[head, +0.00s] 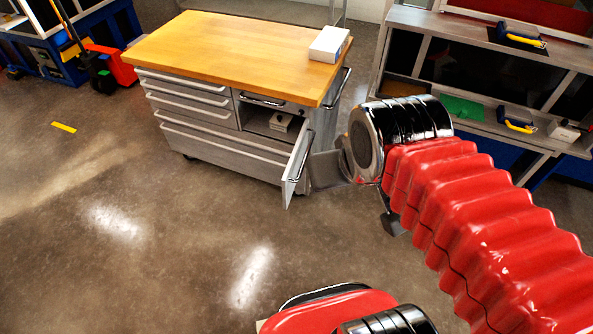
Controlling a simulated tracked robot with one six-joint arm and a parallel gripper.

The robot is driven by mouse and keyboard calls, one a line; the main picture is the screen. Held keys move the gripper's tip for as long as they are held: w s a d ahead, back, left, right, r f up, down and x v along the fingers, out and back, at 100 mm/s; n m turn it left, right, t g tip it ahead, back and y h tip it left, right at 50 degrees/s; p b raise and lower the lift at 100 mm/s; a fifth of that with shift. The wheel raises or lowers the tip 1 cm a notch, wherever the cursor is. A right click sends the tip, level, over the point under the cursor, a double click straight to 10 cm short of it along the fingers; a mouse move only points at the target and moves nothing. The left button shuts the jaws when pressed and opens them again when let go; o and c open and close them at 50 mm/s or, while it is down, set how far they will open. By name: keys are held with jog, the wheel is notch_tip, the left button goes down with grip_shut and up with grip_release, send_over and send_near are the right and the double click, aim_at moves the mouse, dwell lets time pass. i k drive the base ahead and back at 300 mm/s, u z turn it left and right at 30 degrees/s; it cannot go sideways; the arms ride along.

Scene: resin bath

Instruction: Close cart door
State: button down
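The cart (222,150) is a grey metal cabinet with a wooden top, in the upper middle of the head view. Its small door (298,168) stands open at the front right, swung outward and seen nearly edge-on, with a bar handle on it. The compartment (256,122) behind it is exposed and holds a small pale box (281,121). My gripper (359,197) is just right of the door, at the end of my red-sleeved arm. Its two fingers are spread apart with nothing seen between them. The grey finger is close to the door; I cannot tell whether they touch.
A white box (329,44) sits on the cart top's right corner. A grey shelf unit (470,75) with blue-and-yellow tools stands at the right. A red and black wheeled item (105,68) is at the upper left. The floor in front of the cart is clear.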

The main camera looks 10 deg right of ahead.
aim_at(293, 172)
jog(key=i, duration=0.85)
